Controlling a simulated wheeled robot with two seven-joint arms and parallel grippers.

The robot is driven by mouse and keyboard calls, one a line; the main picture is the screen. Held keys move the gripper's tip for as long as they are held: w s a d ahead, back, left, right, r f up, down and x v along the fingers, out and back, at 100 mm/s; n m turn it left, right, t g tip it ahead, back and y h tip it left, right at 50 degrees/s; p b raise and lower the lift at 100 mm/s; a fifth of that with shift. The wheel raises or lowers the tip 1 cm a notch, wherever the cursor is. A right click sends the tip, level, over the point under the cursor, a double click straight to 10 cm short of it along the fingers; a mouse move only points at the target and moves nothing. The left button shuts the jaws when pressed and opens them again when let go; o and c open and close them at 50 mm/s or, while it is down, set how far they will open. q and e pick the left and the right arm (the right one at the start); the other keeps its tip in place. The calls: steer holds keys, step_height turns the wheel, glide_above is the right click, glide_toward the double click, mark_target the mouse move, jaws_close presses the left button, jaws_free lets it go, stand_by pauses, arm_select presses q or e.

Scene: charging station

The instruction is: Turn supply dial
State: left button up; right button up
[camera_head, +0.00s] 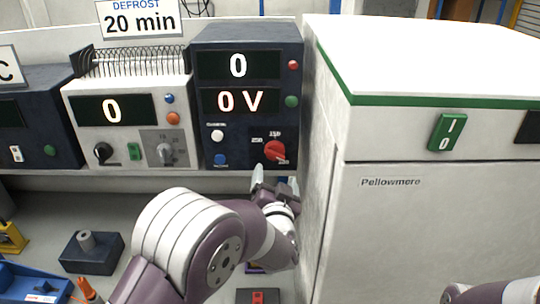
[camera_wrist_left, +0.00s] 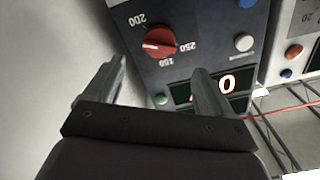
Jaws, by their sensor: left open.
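The supply is a dark box (camera_head: 248,40) whose displays read 0 and 0 V. Its red dial (camera_head: 275,150) is at the lower right of the front, ringed by the marks 250, 150 and 200. The dial's white mark lies toward the 200 side. My left gripper (camera_head: 274,182) is just below the dial. In the left wrist view the red dial (camera_wrist_left: 158,42) shows beyond and between the two spread fingers of my left gripper (camera_wrist_left: 159,66), with nothing between them. The fingers look apart from the dial. My right gripper is out of view; only part of that arm shows.
A white cabinet (camera_head: 430,230) with a green switch (camera_head: 447,132) stands close to the right of my left gripper. A light-coloured unit (camera_head: 120,140) reading 0 stands left of the supply. A dark block (camera_head: 92,252) and blue tray (camera_head: 30,285) sit lower left.

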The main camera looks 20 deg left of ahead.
mark_target(275, 157)
arm_select(q)
steer(key=p+x, duration=0.2)
steer(key=x, duration=0.7)
steer(key=shift+w, duration=0.3)
steer(key=shift+f, duration=0.1)
steer(key=c, duration=1.1)
